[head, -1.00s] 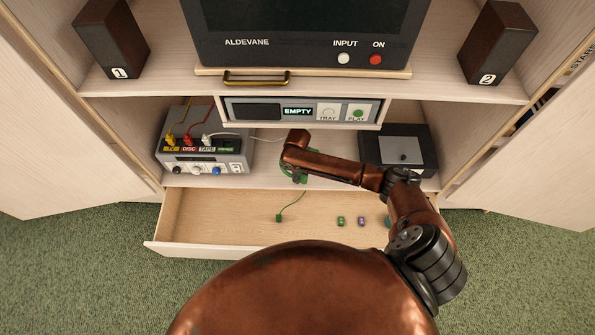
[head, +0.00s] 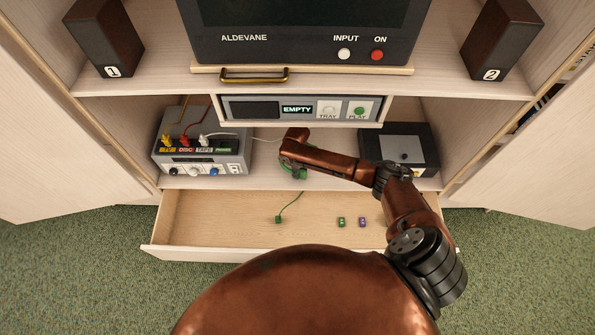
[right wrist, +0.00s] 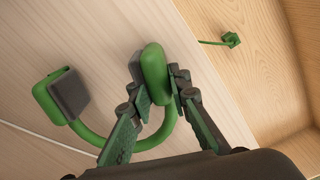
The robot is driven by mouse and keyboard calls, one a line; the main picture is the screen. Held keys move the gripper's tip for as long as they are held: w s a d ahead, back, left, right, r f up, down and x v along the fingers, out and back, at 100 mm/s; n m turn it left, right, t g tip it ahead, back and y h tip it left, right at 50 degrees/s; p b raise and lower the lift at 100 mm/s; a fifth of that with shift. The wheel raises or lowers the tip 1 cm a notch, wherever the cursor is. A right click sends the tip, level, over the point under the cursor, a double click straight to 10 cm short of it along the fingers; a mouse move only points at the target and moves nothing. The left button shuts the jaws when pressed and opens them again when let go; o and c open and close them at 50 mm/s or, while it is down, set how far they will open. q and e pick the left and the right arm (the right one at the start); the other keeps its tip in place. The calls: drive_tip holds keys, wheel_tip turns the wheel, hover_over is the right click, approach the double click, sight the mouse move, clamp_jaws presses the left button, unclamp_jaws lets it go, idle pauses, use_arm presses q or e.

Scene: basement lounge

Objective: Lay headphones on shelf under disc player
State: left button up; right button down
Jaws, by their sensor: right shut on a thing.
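The green headphones (right wrist: 50,98) show in the right wrist view, with dark ear pads and a curved green band. My right gripper (right wrist: 158,82) is shut on one ear cup. In the head view the headphones (head: 299,174) are mostly hidden behind my right gripper (head: 290,168), low over the shelf (head: 262,178). I cannot tell whether they touch it. Their green cord runs down to a plug (head: 278,219) in the open drawer. The disc player (head: 300,108), reading EMPTY, is above the shelf. My left gripper is not in view.
A grey switch box (head: 200,160) with coloured plugs stands at the shelf's left. A black box (head: 400,145) stands at its right, partly behind my arm. The open drawer (head: 215,215) holds small green and purple items. A white cable crosses the shelf.

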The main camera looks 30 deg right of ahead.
drive_tip(key=c, duration=1.8)
unclamp_jaws()
drive_tip(key=shift+f, duration=0.1)
wheel_tip(320, 180, up, 8)
drive_tip(key=shift+f+p, duration=0.1)
drive_tip(key=shift+p, duration=1)
drive_tip(key=shift+a, duration=0.1)
